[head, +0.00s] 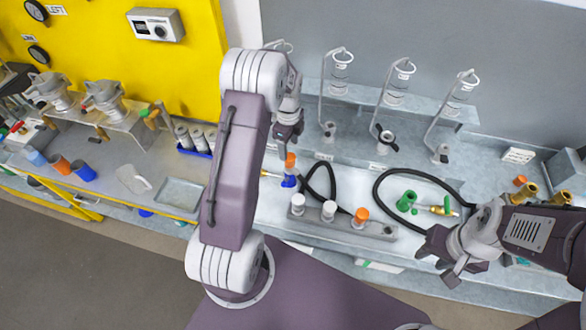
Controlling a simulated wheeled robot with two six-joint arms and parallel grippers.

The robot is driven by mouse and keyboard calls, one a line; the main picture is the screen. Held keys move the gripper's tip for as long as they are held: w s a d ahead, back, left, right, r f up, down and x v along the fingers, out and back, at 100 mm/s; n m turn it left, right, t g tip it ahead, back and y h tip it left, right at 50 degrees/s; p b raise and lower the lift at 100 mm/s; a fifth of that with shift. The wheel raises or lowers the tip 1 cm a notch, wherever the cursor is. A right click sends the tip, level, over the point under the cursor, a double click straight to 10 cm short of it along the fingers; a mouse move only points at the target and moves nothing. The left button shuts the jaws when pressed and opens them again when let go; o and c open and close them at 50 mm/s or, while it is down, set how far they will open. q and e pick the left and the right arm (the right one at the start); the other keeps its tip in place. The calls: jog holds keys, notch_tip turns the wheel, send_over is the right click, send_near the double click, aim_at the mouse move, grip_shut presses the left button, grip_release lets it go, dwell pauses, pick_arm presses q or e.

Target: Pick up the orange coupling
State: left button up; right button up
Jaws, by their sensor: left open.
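Two orange fittings are near my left gripper, and I cannot tell for sure which is the coupling. One orange piece (291,160) stands upright above a blue piece (289,181) on the bench. My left gripper (288,135) is open and empty, just above the upright orange piece in the picture; contact is unclear. My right gripper (440,262) is at the bench's front right, its finger gap unclear, with nothing visible in it.
Black hoses (385,180) loop across the bench. A green fitting (406,200) lies right of the block. Brass fittings (525,192) stand at the right. Glass vessels on stands (397,85) line the back shelf. Cups (60,164) and a shallow tray (180,193) are at the left.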

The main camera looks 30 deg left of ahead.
aim_at(289, 156)
pick_arm(q)
jog(key=f, duration=0.1)
jog(key=f+p, duration=0.1)
jog(key=f, duration=0.1)
jog(key=shift+s+a+f, duration=0.1)
jog(key=shift+a+f, duration=0.05)
jog(key=shift+a, duration=0.2)
jog(key=shift+d+f, duration=0.1)
jog(key=shift+f, duration=0.05)
jog(key=shift+d+f+p, duration=0.15)
jog(key=shift+d+p, duration=0.05)
jog(key=shift+p, duration=0.25)
notch_tip(289, 156, down, 5)
jog(key=shift+r+p, duration=0.1)
jog(key=shift+p, duration=1)
jog(key=shift+w, duration=0.2)
jog(key=shift+d, duration=0.1)
jog(key=c, duration=1.3)
grip_shut()
pick_arm(e)
jog(key=r, duration=0.4)
jog(key=shift+a+r, duration=0.25)
